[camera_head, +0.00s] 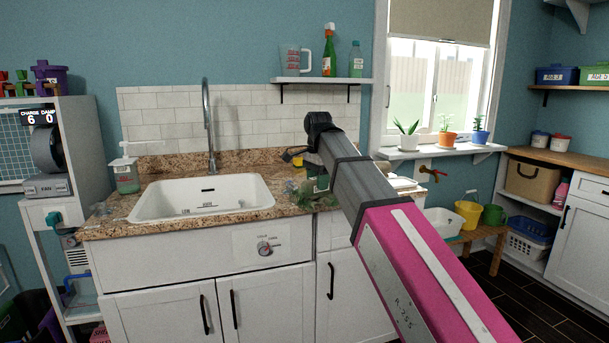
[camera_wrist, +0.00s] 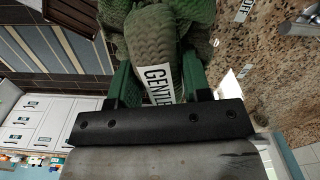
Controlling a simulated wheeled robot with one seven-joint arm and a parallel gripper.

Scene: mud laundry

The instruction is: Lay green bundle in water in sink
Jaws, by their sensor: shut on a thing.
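A green knitted bundle (camera_wrist: 150,45) with a white label reading "GENTLE" sits between the green fingers of my gripper (camera_wrist: 158,78) in the wrist view. The fingers are shut on it. In the head view the green bundle (camera_head: 301,190) is small and partly hidden by my arm, at the right of the sink over the speckled counter. I cannot tell whether it touches the counter. The white sink (camera_head: 150,190) is set into the counter to the left of the bundle. Any water in it is not clear from this angle.
A tall grey faucet (camera_head: 208,125) rises behind the sink. A soap bottle (camera_head: 125,175) stands at the sink's left. A shelf (camera_head: 320,80) with a jug and bottles hangs above the counter. A dial (camera_head: 264,248) is on the front panel below the sink.

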